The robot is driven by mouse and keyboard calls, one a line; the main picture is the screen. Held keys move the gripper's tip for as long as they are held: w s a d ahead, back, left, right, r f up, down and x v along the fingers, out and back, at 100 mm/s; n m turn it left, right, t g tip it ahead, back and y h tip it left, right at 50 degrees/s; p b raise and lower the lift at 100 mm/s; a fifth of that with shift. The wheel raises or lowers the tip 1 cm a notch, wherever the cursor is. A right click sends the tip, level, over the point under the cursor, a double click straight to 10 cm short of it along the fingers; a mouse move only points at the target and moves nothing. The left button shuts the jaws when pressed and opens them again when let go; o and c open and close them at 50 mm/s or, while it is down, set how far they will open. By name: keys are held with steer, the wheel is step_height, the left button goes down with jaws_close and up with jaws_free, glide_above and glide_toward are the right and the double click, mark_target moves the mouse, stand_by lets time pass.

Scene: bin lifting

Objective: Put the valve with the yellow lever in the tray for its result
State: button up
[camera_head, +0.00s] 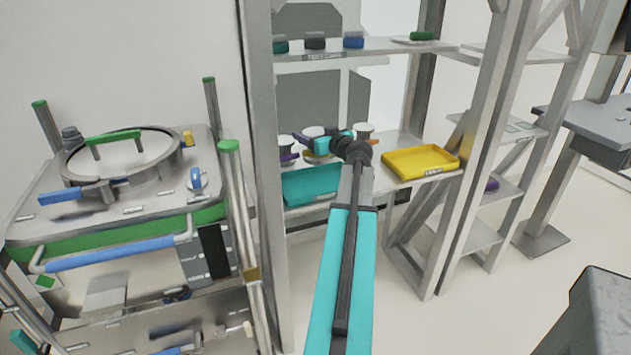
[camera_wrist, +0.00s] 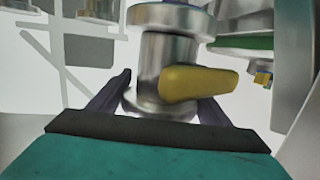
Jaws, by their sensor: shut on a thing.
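The valve with the yellow lever (camera_wrist: 165,50) fills the middle of the wrist view. It is a steel body with wide flanges, and its yellow lever (camera_wrist: 198,83) points right. My gripper (camera_wrist: 160,100) is shut on it, with one dark finger on each side of its body. In the head view my gripper (camera_head: 303,141) is over the shelf, behind the teal tray, and my arm hides part of this area. The teal tray (camera_head: 312,187) and the yellow tray (camera_head: 432,166) sit at the shelf's front, left and right of my arm. Tray labels are too small to read.
Other valves stand near my gripper, one at left (camera_head: 287,146) and one at right (camera_head: 364,130). An upper shelf (camera_head: 385,49) with small coloured items hangs above. A metal post (camera_head: 262,150) and a steel vessel cart (camera_head: 120,200) stand left. The yellow tray looks empty.

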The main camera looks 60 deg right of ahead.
steer(key=shift+s+f+p, duration=0.1)
steer(key=shift+f+p, duration=0.35)
steer(key=shift+f, duration=2.55)
steer(key=shift+f+p, duration=0.35)
steer(key=shift+f, duration=1.5)
steer(key=shift+f, duration=0.1)
steer(key=o, duration=1.8)
steer(key=shift+o, duration=0.2)
steer(key=shift+s+a, duration=0.15)
steer(key=shift+s, duration=0.2)
steer(key=b+v, duration=0.3)
steer(key=v, duration=0.8)
steer(key=shift+s+a, duration=0.1)
steer(key=shift+s, duration=0.05)
steer(key=shift+s, duration=0.1)
